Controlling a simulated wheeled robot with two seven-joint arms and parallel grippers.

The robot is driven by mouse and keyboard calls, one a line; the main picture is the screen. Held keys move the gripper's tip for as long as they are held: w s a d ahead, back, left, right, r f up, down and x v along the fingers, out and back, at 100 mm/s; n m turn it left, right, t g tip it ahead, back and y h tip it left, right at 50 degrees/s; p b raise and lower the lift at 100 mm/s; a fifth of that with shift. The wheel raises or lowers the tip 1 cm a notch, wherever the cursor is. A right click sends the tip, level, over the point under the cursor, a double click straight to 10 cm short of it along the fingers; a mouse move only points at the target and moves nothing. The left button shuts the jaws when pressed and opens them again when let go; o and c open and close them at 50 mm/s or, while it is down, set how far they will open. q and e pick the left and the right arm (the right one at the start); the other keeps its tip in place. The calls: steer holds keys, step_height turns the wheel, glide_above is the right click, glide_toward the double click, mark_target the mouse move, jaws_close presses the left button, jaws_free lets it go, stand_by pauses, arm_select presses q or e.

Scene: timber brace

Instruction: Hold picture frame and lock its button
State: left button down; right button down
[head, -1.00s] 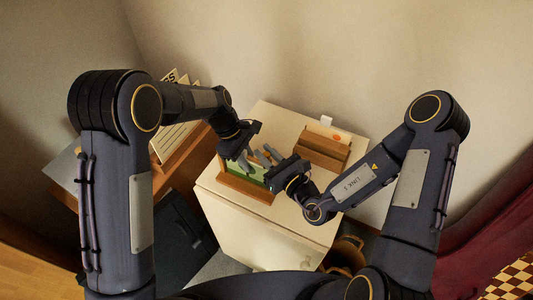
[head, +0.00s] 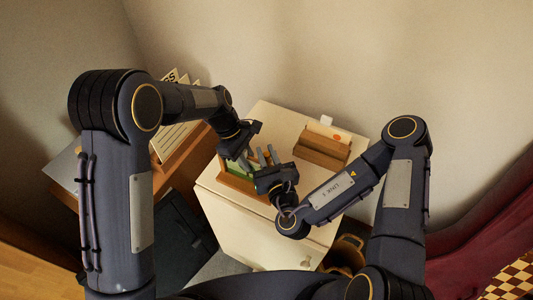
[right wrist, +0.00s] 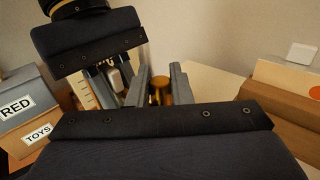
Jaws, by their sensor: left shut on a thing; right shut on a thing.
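The picture frame (head: 240,185), with a wooden edge and a green face, stands near the front left edge of the white cabinet top. My left gripper (head: 246,163) is shut on its upper part, mostly hidden by the jaws. My right gripper (head: 267,156) is beside it, close to the left one, with its fingers pointing away from me. In the right wrist view, a brass-coloured round button (right wrist: 160,90) sits between the right fingers, which are shut on it. The left gripper's dark body (right wrist: 88,42) shows close by at upper left.
A wooden holder (head: 322,152) with a white card stands behind on the white cabinet top (head: 280,118). At left, a brown desk carries an upright rack of cards (head: 172,135). Boxes labelled RED and TOYS (right wrist: 28,115) show in the right wrist view. Walls stand close behind.

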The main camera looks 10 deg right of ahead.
arm_select(q)
steer(key=shift+d, duration=0.1)
arm_select(e)
steer(key=c, duration=1.3)
jaws_free()
steer(key=shift+c, duration=0.2)
steer(key=s+d, duration=0.1)
steer(key=s, duration=0.6)
steer(key=shift+s+d, duration=0.2)
steer(key=shift+d, duration=0.05)
arm_select(q)
steer(key=c, duration=1.2)
jaws_free()
steer(key=shift+c, duration=0.2)
